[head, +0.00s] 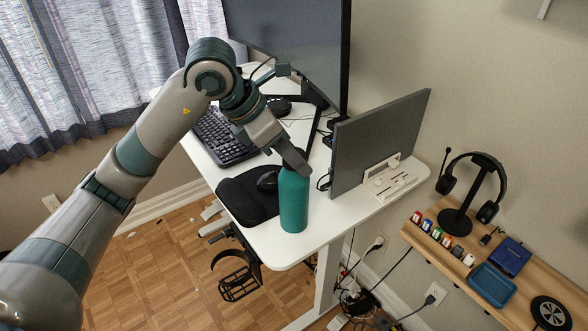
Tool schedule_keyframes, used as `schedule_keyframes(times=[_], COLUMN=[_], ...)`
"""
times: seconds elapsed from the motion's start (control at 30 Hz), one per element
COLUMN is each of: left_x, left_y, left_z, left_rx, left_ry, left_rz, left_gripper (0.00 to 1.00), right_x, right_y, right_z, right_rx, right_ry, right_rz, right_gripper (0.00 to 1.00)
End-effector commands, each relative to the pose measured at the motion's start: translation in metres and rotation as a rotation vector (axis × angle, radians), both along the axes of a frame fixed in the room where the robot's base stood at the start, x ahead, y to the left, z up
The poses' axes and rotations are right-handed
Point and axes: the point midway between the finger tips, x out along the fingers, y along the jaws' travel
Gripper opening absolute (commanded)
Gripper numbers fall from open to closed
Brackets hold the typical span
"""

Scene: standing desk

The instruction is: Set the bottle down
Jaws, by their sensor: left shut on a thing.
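A teal bottle (294,203) is upright at the near end of the white standing desk (328,218). My left gripper (297,165) is shut on the bottle's top, coming in from the upper left. The gripper hides the bottle's cap and neck. The bottle's base appears at the desk surface, but I cannot tell whether it touches. My right gripper is not in view.
A black mouse pad (240,197) with a mouse lies just left of the bottle. A tablet or laptop screen (378,140) in a white stand is to the right. A keyboard (222,138) and large monitor (300,40) are behind. A wooden shelf (450,268) holds headphones (470,190).

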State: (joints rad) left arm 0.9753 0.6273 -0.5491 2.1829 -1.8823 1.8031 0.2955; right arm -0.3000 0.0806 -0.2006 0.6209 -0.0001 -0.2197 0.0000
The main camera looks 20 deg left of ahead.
Motion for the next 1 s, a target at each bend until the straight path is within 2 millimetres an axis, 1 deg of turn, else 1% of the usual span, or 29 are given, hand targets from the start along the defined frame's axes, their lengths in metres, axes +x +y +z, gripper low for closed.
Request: schedule_keyframes(times=[0.13, 0.3, 0.43, 0.53, 0.77, 0.93, 0.97, 1.0], left_x=[0.0, 0.0, 0.0, 0.0, 0.0, 0.0, 0.0, 0.0], left_y=[0.0, 0.0, 0.0, 0.0, 0.0, 0.0, 0.0, 0.0], left_z=[-0.008, -0.023, -0.032, -0.036, -0.036, -0.039, -0.04, -0.039], left_rx=[-0.003, -0.002, -0.002, -0.002, -0.001, -0.001, 0.001, 0.001], left_ry=[0.0, 0.0, -0.001, -0.001, -0.003, -0.003, 0.001, 0.001], left_rz=[-0.001, 0.0, 0.0, 0.0, 0.0, 0.0, 0.0, 0.0], left_gripper=[0.0, 0.0, 0.0, 0.0, 0.0, 0.0, 0.38, 0.47], right_x=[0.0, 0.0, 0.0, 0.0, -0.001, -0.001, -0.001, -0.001], right_y=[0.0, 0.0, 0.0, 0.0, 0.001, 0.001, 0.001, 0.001], right_z=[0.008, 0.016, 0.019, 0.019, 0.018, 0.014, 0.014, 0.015], right_rx=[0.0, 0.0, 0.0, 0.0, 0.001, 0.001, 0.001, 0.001], right_ry=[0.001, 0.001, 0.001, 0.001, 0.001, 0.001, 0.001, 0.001], right_rz=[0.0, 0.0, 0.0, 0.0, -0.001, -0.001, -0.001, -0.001], right_gripper=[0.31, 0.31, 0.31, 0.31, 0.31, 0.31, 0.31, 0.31])
